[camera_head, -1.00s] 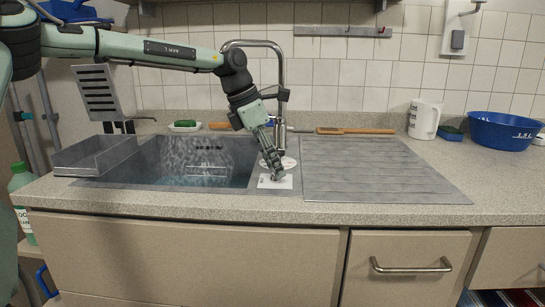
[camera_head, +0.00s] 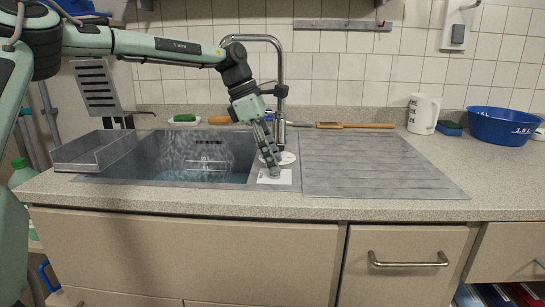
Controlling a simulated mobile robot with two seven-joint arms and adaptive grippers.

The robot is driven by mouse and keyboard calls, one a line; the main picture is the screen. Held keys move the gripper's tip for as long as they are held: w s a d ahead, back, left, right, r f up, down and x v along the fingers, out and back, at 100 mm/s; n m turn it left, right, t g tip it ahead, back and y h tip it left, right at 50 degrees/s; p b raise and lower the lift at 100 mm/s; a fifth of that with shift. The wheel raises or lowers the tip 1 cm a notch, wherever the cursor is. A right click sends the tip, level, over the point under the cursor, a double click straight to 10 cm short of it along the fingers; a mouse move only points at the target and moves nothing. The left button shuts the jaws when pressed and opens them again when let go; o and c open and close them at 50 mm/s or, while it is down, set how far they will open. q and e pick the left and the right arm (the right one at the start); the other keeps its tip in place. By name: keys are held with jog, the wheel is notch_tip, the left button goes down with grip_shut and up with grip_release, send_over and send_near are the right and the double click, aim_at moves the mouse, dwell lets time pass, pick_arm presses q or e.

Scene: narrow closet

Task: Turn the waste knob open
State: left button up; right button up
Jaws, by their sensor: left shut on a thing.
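The waste knob is mostly hidden behind my left gripper's fingers; only the white label plate (camera_head: 283,179) around it shows, on the strip between the basin and the drainboard. My left gripper (camera_head: 274,172) points down at this plate and is shut on the waste knob. The sink basin (camera_head: 165,160) holds some water, and a slotted overflow shows in its back wall. My right gripper is not in view.
The tall tap (camera_head: 281,75) rises close behind my left gripper. The ribbed drainboard (camera_head: 375,170) to the right is clear. A grey tray (camera_head: 90,155) sits over the basin's left end. A white jug (camera_head: 423,113) and blue tub (camera_head: 500,127) stand at the back right.

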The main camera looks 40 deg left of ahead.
pick_arm(q)
jog(key=o, duration=1.2)
jog(key=shift+c, duration=0.2)
jog(key=v, duration=1.2)
jog(key=x, duration=1.2)
jog(key=shift+r, duration=0.1)
